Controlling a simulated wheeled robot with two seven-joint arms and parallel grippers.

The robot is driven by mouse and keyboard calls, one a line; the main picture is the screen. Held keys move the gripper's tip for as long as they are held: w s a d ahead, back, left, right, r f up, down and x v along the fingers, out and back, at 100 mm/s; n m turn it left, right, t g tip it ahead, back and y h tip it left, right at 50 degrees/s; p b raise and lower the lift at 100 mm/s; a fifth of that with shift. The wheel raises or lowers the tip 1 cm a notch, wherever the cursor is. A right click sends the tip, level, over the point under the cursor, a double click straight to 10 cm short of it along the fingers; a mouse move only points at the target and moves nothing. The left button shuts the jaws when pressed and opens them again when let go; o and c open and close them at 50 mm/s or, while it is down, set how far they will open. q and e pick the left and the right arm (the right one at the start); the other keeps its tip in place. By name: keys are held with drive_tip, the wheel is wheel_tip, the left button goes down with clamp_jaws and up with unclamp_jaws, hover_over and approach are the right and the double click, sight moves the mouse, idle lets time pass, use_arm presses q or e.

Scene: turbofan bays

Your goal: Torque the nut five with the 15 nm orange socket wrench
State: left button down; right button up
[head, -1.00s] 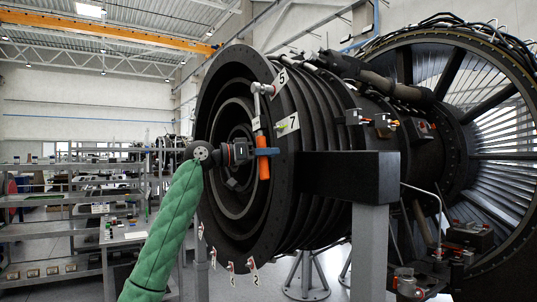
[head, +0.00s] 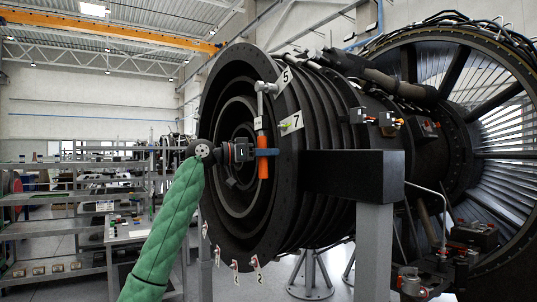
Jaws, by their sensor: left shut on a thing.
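The orange socket wrench (head: 263,170) hangs upright in front of the black engine's front ring. Its silver head (head: 265,87) is at the rim beside the white tag marked 5 (head: 284,77). My left gripper (head: 266,152), on the green-sleeved arm, is shut on the wrench at the top of its orange handle. The nut at tag 5 is hidden or too small to make out, so I cannot tell whether the socket sits fully on it. My right gripper does not show.
A tag marked 7 (head: 291,124) sits lower on the rim, and several more tags line its bottom edge. A dark support beam (head: 380,178) on a grey post (head: 372,245) stands right of the wrench. Metal shelves (head: 60,200) stand at the left.

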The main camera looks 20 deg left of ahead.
use_arm(q)
drive_tip(key=shift+w+a+m, duration=0.4)
drive_tip(key=shift+w+a, duration=0.1)
drive_tip(key=shift+a, duration=0.2)
drive_tip(key=shift+w, duration=0.1)
drive_tip(key=shift+w+a+m+p, duration=0.3)
drive_tip(key=shift+w+a+m, duration=0.3)
drive_tip(key=shift+a, duration=0.2)
drive_tip(key=shift+s+d, duration=0.1)
drive_tip(key=shift+s+d+n, duration=0.4)
drive_tip(key=shift+s+d, duration=0.05)
drive_tip(key=shift+d, duration=0.05)
